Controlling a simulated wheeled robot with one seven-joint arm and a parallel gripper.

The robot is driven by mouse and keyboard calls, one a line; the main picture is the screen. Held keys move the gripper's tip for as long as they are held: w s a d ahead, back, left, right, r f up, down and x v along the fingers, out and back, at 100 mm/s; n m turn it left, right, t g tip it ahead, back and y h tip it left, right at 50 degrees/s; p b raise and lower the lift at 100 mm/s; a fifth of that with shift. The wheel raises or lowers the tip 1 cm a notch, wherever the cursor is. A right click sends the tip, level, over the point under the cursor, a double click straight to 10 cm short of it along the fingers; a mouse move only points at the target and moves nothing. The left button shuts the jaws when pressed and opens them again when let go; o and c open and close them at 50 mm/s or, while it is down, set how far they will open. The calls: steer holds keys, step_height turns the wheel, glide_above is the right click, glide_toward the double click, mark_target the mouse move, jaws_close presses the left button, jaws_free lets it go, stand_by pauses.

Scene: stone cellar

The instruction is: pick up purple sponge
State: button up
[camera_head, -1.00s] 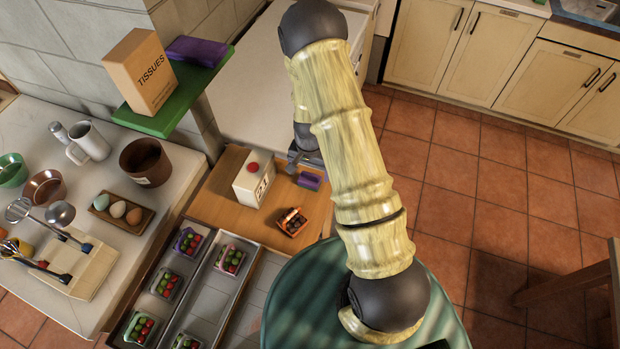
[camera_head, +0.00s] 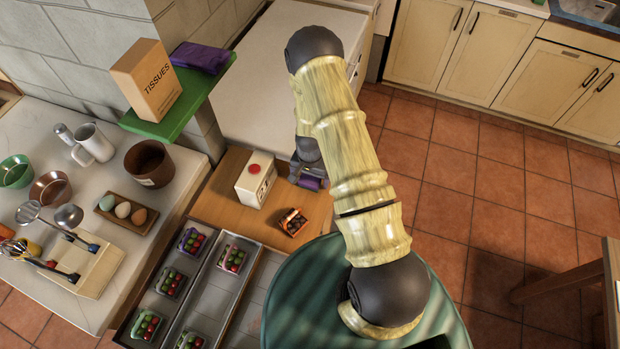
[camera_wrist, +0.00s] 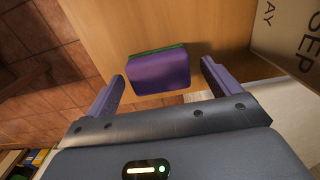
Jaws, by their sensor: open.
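The purple sponge (camera_wrist: 159,73), with a green layer along its far edge, lies on the wooden table top (camera_wrist: 190,25). In the wrist view it sits ahead of and between the two purple fingers of my gripper (camera_wrist: 160,84), with a gap on either side. My gripper is open and empty. In the head view my gripper (camera_head: 308,178) is over the table's right side, and the sponge (camera_head: 311,184) shows only partly below it. I cannot tell the exact height of the fingers above the table.
A white box with a red dot (camera_head: 256,179) stands left of my gripper; it also shows in the wrist view (camera_wrist: 287,32). A small dark container (camera_head: 293,222) is on the table's front part.

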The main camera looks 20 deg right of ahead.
mark_target(310, 179)
steer(key=shift+s+a+f, duration=0.1)
steer(key=shift+f, duration=0.3)
steer(key=shift+s, duration=0.1)
steer(key=shift+c, duration=0.4)
steer(key=c, duration=1)
steer(key=shift+r, duration=0.15)
steer(key=shift+c, duration=0.2)
step_height(310, 179, up, 10)
steer(key=b, duration=0.3)
